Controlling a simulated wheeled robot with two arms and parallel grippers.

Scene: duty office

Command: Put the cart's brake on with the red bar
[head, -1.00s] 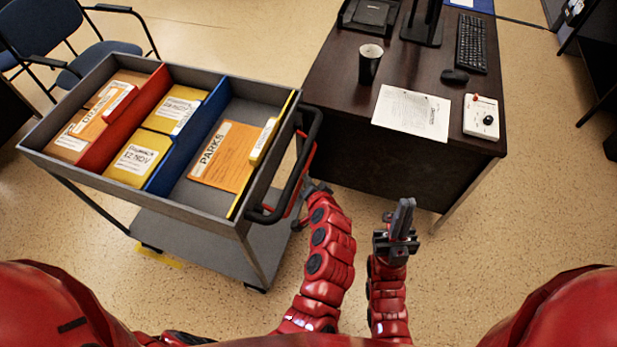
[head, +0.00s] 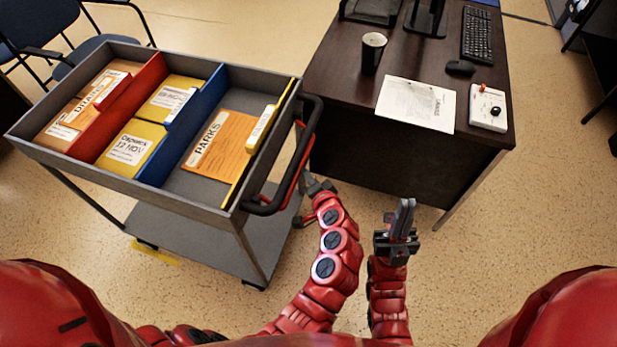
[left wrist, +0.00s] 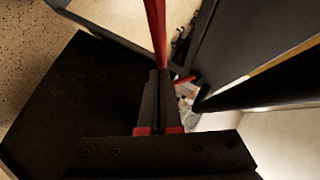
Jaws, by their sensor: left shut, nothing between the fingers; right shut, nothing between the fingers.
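The grey cart (head: 190,212) stands at the left, with a black push handle (head: 312,135) on its right end. The red bar (head: 298,178) runs just under and beside that handle, partly hidden by it. My left gripper (head: 313,184) is shut and empty, with its tips close beside the red bar. In the left wrist view the red bar (left wrist: 157,30) runs up from just beyond the shut fingers (left wrist: 158,95); I cannot tell whether they touch it. My right gripper (head: 404,215) is shut and empty, pointing up in front of the desk.
The cart's top tray holds folders between a red divider (head: 122,118) and a blue divider (head: 190,125). A dark desk (head: 345,95) stands close right of the handle, with a cup (head: 373,50), paper and a white switch box (head: 487,108). Floor is clear at the lower right.

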